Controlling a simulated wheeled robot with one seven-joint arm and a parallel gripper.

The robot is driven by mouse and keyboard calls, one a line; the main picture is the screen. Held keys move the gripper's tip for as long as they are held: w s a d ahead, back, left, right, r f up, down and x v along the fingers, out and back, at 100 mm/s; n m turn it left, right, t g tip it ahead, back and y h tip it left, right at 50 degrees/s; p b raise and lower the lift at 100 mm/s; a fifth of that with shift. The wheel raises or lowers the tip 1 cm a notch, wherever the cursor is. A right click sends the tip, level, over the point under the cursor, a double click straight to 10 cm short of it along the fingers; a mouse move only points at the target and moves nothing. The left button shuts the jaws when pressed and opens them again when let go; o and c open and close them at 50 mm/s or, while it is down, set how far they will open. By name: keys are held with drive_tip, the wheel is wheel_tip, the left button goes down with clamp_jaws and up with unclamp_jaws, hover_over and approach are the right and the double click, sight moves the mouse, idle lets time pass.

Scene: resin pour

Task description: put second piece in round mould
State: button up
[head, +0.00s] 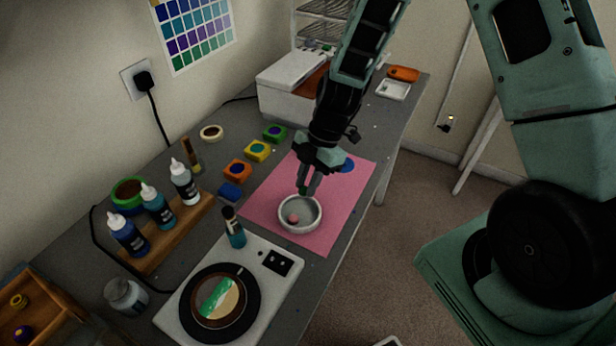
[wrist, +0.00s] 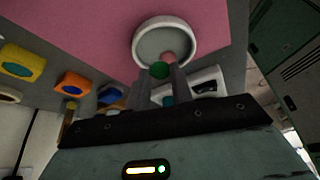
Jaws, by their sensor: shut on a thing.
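The round mould (head: 317,226) is a shallow white dish with a grey inside, on the pink mat (head: 260,205). It also shows in the wrist view (wrist: 138,40). A small pink piece (head: 293,218) lies inside it, towards the near left. My gripper (head: 305,190) points down over the mould's far rim. Its fingers are shut on a small green piece (wrist: 160,70). In the wrist view the green piece overlaps the mould's edge, close to the pink piece (wrist: 168,57). I cannot tell whether it touches the mould.
A blue disc (head: 347,165) lies on the mat behind my gripper. Coloured blocks, such as the orange one (head: 237,170), line the mat's left side. A dark teal bottle (head: 235,232) stands left of the mould, by a white turntable device (head: 285,292). The mat right of the mould is clear.

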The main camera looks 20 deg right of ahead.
drive_tip(key=shift+f+b, duration=1)
drive_tip(key=shift+f, duration=1.05)
drive_tip(key=o, duration=1.4)
drive_tip(key=shift+r+p, duration=2.05)
drive_tip(key=shift+r, duration=1.5)
drive_tip(key=shift+a, duration=0.1)
